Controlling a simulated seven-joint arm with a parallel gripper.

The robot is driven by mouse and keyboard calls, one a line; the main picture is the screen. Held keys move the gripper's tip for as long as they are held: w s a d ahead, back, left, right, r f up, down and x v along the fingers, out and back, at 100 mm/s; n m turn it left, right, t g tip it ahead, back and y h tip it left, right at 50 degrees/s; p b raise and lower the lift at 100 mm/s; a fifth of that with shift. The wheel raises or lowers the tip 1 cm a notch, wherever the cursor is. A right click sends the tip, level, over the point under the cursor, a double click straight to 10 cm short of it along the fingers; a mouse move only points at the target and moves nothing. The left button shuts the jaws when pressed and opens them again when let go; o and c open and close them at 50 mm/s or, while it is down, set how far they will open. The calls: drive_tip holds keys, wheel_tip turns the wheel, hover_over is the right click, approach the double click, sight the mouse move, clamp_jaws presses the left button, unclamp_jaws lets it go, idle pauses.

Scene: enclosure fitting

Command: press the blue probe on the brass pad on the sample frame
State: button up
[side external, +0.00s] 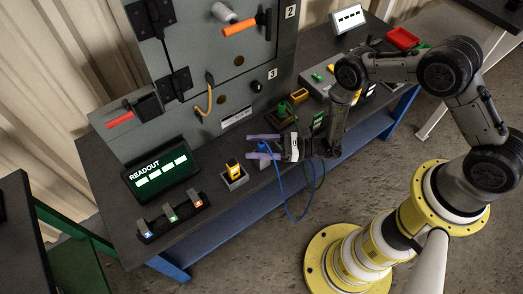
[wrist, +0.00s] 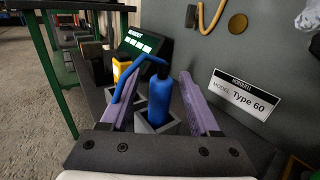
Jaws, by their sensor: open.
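The blue probe (wrist: 160,100) stands upright in a grey holder (wrist: 158,126) in the wrist view, its blue cable arching from its top to the left. My gripper (wrist: 157,78) is open, one purple finger on each side of the probe. In the side view my gripper (side external: 263,146) reaches left over the bench, with a bit of the blue probe (side external: 264,147) between its fingers. I cannot make out a sample frame with a brass pad for certain; brass discs (side external: 238,61) show on the grey enclosure.
A yellow probe (side external: 235,169) in a grey holder and a green probe (side external: 284,107) flank the gripper. A readout (side external: 161,171) and a switch row (side external: 171,214) stand at the left. The enclosure (side external: 190,122) rises behind. Cables (side external: 284,200) hang over the bench's front edge.

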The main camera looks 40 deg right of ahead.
drive_tip(key=shift+w+a, duration=0.4)
drive_tip(key=shift+a, duration=0.15)
clamp_jaws()
drive_tip(key=shift+r, duration=0.1)
